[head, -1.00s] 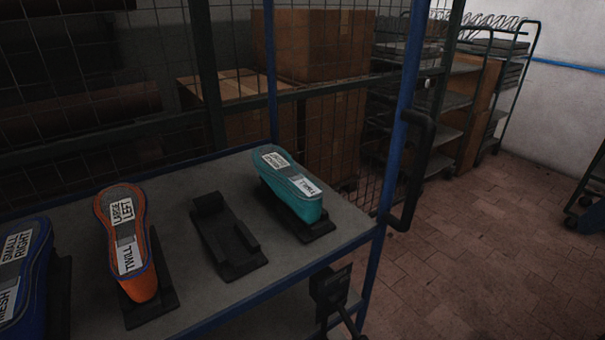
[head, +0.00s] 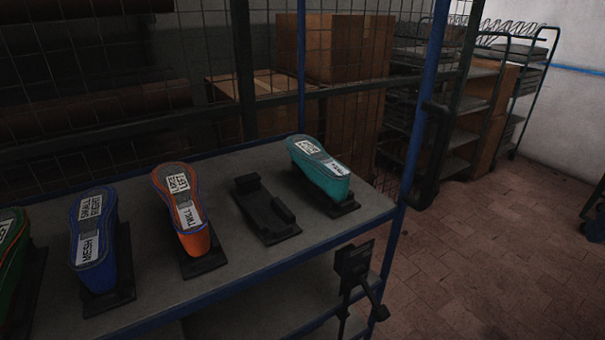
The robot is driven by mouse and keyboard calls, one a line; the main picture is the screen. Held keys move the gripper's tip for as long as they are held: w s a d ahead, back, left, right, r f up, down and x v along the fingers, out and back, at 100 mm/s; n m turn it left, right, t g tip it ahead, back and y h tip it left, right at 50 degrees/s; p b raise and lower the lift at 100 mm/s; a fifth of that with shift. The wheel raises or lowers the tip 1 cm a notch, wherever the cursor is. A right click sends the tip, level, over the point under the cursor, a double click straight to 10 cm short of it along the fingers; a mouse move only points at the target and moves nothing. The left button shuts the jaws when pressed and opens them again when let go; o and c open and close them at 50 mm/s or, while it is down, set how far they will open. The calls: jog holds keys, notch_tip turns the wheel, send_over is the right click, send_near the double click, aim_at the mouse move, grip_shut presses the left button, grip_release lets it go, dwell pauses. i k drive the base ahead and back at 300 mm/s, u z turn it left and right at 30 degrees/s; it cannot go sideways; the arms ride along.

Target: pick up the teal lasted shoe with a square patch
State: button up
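The teal lasted shoe (head: 334,184) lies sole up on a dark holder at the right end of the rack's grey shelf. Its sole bears two white labels, with a grey area between them. The print is too small to read surely, and I cannot make out the patch's shape. The holder (head: 346,209) shows under its near end. Nothing touches the shoe from above. My gripper is not in view.
An empty dark holder (head: 266,211) stands left of the teal shoe. Further left are an orange shoe (head: 186,242), a blue shoe (head: 95,272) and a partly cut-off green shoe (head: 10,262). A blue post (head: 425,105) rises at the right corner. Brick-coloured floor (head: 480,260) is open at right.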

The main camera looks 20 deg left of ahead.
aim_at(330, 176)
jog(key=k, duration=2)
jog(key=u, duration=0.7)
jog(key=i, duration=1.65)
